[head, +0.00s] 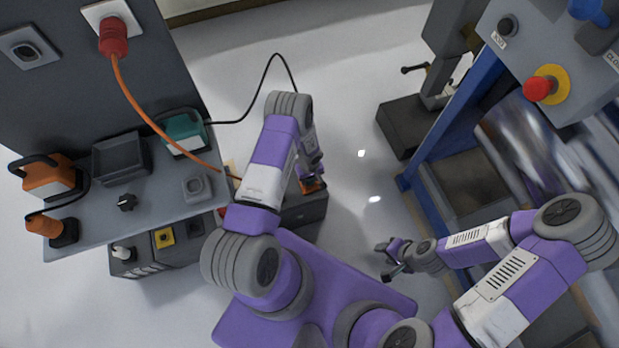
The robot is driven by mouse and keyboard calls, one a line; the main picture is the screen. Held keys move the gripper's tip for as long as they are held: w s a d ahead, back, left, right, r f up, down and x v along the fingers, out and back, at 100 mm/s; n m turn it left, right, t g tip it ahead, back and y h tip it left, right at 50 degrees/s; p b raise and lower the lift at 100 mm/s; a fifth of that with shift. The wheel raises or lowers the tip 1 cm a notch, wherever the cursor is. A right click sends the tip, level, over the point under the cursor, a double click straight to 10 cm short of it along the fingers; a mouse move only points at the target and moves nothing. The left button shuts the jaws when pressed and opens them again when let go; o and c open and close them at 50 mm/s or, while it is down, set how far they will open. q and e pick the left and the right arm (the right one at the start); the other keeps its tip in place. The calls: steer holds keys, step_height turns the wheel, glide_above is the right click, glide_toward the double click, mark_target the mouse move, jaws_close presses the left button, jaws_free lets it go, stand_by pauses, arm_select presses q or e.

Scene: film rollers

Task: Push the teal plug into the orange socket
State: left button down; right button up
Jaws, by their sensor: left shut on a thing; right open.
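My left gripper (311,179) reaches down over a dark box beside the bench and is shut. The black cable from the teal unit (185,135) runs behind my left arm toward this gripper. The teal plug itself is hidden by the fingers and arm. A small orange part, which looks like the orange socket (313,187), shows right at the fingertips on the dark box (303,212). I cannot tell whether plug and socket touch. My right gripper (388,262) is open and empty over the floor, right of my base.
The grey bench (150,205) holds an orange unit (50,178), a black tray (121,160) and a grey socket (197,187). An orange cable (150,122) hangs from a red plug (113,40) across the bench.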

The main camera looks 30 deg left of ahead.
arm_select(q)
steer(key=shift+f, duration=0.7)
stand_by(0.3)
steer(key=shift+c, duration=2.3)
jaws_free()
step_height(320, 180, up, 8)
steer(key=p, duration=0.3)
steer(key=shift+f, duration=0.2)
steer(key=s+d+r+m+h+p, duration=0.4)
steer(key=s+d+r+m+p, duration=0.2)
steer(key=s+d+r, duration=0.9)
step_height(320, 180, up, 3)
steer(key=shift+s+d+r+m+t, duration=0.1)
steer(key=shift+s+d+m+t, duration=0.3)
steer(key=shift+m, duration=0.3)
